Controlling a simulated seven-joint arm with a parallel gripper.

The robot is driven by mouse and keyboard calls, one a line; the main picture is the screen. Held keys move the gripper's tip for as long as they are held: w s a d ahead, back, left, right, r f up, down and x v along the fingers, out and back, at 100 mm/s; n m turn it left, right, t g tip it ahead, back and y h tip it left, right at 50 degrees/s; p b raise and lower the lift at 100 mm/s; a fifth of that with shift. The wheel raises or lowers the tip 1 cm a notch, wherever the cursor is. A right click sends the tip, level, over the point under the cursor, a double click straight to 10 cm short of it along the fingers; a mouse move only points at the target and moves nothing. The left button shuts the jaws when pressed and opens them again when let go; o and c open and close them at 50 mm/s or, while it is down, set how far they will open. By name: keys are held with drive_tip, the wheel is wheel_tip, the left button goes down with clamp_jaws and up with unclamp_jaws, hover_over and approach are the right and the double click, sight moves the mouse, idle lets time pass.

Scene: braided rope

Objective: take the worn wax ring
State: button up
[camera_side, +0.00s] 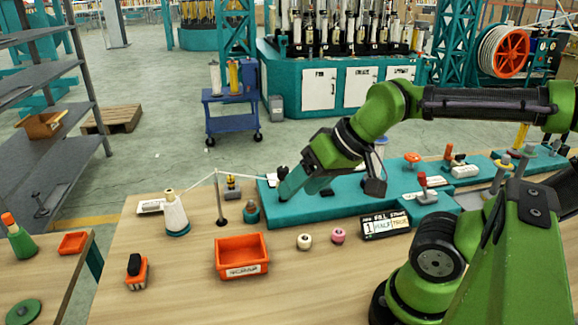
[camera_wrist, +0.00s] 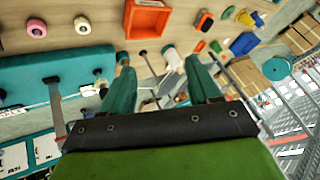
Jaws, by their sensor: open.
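Two small rings lie on the wooden table: a cream one (camera_side: 304,241) and a pink one (camera_side: 338,235). I cannot tell from their look which is the worn wax ring. In the wrist view the pink ring (camera_wrist: 37,29) and the cream ring (camera_wrist: 81,24) are at the upper left, outside my fingers. My gripper (camera_side: 298,192) is over the left end of the long teal base, behind and above the rings. Its two teal fingers are spread apart in the wrist view (camera_wrist: 160,72), with no ring between them.
An orange bin (camera_side: 241,268) stands left of the rings. A white cone (camera_side: 175,216), a thin post (camera_side: 220,205) and a strung white cord are farther left. The teal base (camera_side: 345,197) lies behind the rings, with a small sign (camera_side: 385,224) at their right. The table before the rings is clear.

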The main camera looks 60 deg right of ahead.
drive_tip(key=shift+f, duration=0.1)
drive_tip(key=n+g+h, duration=0.2)
drive_tip(key=n+g, duration=0.5)
drive_tip(key=n, duration=0.3)
hover_over(251, 201)
wheel_tip(251, 201, down, 4)
drive_tip(key=f, duration=1.1)
drive_tip(key=shift+s+d, duration=0.2)
drive_tip(key=shift+s, duration=0.15)
drive_tip(key=shift+w+a+f, duration=0.1)
drive_tip(key=shift+w+f, duration=0.1)
drive_tip(key=shift+f, duration=1.35)
drive_tip(key=shift+w+f, duration=0.15)
drive_tip(key=shift+f, duration=1.35)
